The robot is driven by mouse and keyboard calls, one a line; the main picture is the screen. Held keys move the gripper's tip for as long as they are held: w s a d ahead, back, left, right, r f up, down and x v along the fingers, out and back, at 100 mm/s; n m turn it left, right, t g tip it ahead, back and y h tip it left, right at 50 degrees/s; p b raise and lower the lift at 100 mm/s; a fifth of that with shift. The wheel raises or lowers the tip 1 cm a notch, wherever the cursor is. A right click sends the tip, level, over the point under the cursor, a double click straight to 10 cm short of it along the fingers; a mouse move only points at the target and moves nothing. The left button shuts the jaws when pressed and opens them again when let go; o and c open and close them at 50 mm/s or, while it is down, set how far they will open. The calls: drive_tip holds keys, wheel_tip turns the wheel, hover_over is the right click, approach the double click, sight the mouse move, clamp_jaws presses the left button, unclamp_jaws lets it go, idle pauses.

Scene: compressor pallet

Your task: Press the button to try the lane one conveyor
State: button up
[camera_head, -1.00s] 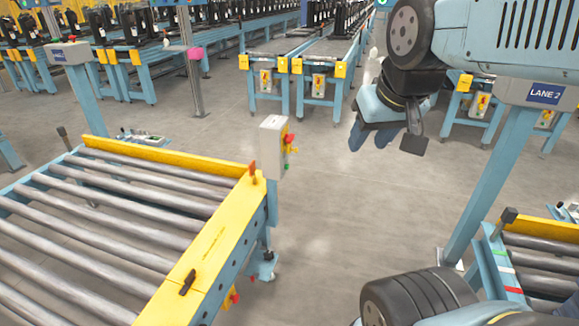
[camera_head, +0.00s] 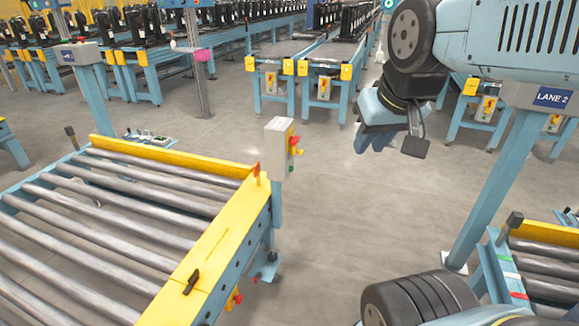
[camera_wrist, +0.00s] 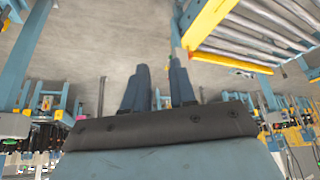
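A roller conveyor (camera_head: 217,244) with yellow side rails fills the left of the head view. A grey control box (camera_head: 278,150) stands at its far right corner. Its right face carries a red and yellow button (camera_head: 293,141) and a small green button (camera_head: 291,169), seen edge-on. My gripper (camera_head: 374,142) hangs in the air to the right of the box, clear of it. In the wrist view its two fingers (camera_wrist: 158,88) are apart with nothing between them. The conveyor's yellow rail and rollers (camera_wrist: 268,28) show at the upper right there.
A post with a LANE 2 sign (camera_head: 553,97) and another roller conveyor (camera_head: 545,262) stand at the right. A post with a grey sign box (camera_head: 77,54) stands at the left. Loaded conveyors (camera_head: 330,52) are at the back. The floor (camera_head: 345,220) between the lanes is clear.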

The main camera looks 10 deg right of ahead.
clamp_jaws()
idle(1.4)
